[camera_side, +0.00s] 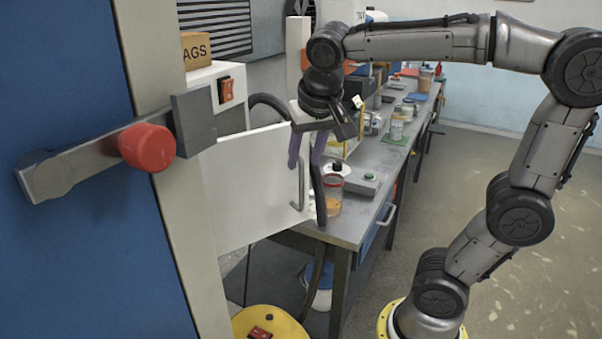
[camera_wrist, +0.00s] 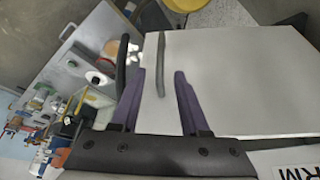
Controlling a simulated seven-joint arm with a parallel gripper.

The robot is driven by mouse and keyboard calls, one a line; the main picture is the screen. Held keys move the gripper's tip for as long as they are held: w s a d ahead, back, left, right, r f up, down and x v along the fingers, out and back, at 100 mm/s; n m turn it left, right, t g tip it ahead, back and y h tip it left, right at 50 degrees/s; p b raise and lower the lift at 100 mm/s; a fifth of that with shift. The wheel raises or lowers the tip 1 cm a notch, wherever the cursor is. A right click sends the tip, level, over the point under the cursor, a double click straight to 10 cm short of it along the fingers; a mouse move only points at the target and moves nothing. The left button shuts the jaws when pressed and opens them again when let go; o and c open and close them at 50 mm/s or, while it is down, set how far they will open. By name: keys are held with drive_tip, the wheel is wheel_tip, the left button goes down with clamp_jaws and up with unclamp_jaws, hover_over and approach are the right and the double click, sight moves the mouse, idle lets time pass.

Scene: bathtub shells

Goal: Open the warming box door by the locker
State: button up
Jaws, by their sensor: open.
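The warming box door (camera_side: 250,185) is a flat white panel with a grey bar handle (camera_side: 300,185) near its right edge. Whether it stands ajar I cannot tell for sure. My gripper (camera_side: 305,163) has two purple fingers and is open, pointing down at the handle end of the door. In the wrist view the door (camera_wrist: 225,80) fills the right side, and the handle (camera_wrist: 161,50) lies between the lines of my fingers (camera_wrist: 160,73), its near end around the fingertips. Contact cannot be made out. The blue locker (camera_side: 70,100) stands at the left.
The locker's lever with a red knob (camera_side: 147,147) juts out at the left. A grey bench (camera_side: 350,213) holds a jar with orange contents (camera_side: 333,195), a button box (camera_side: 368,182) and several containers. A black curved bar (camera_side: 319,195) is close beside my fingers. Open floor lies at the right.

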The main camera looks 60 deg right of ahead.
sight(302, 167)
drive_tip(key=shift+x, duration=2.75)
drive_tip(key=shift+c, duration=0.3)
clamp_jaws()
drive_tip(key=shift+r, duration=0.1)
